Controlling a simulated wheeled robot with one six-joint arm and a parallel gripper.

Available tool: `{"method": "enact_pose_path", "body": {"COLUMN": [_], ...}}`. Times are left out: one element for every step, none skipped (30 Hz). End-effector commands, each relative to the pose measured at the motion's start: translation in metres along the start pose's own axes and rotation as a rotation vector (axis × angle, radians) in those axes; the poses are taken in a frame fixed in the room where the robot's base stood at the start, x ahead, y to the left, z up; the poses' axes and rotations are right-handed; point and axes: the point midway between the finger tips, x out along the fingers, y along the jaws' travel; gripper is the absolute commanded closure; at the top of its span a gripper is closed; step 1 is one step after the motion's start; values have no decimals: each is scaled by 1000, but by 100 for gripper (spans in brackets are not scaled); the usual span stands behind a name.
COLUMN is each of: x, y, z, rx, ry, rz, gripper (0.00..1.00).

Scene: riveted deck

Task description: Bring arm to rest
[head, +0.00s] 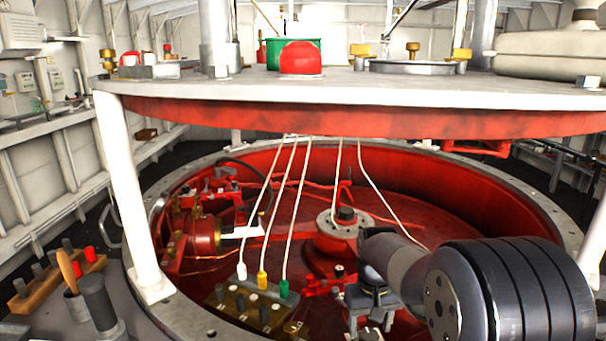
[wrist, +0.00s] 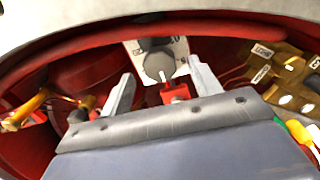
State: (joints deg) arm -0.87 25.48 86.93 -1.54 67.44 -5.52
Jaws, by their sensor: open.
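My gripper (head: 370,322) hangs at the end of my dark arm, low over the red sunken well, right of the terminal block (head: 248,306). In the wrist view, its two grey fingers (wrist: 162,88) stand apart with a clear gap. No object is held between them. Beyond the gap are a white plate with a round grey knob (wrist: 158,66) and a small red part (wrist: 176,92) with a pale pin. I cannot tell whether the fingertips touch anything.
A round deck plate (head: 350,98) on white posts (head: 127,190) overhangs the well. White, yellow and green plugs (head: 262,281) hang on cords near the terminal block. A wooden rack (head: 57,282) and a cup with a wooden handle stand at left.

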Motion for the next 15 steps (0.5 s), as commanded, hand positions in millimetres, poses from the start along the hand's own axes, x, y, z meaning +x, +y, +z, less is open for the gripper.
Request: {"method": "enact_pose_path", "body": {"x": [10,15,20,24,27,31,31,30,30,30,29,29,29,29,29], "y": [0,0,0,0,0,0,0,0,0,0,0,0,0,0,0], "z": [1,1,1,0,0,1,0,0,0,0,0,0,0,0,0], "rx": [0,0,0,0,0,0,-8,-19,-29,-35,-40,-45,-47,-48,-49], "ry": [-4,-3,-3,-3,-2,-3,0,1,1,1,1,1,1,1,1], "rz": [0,0,0,0,0,0,0,0,0,0,0,0,0,0,0], "gripper": [40,40,40,40,40,40,40,40,40,40,40,40,40,40,40]}}
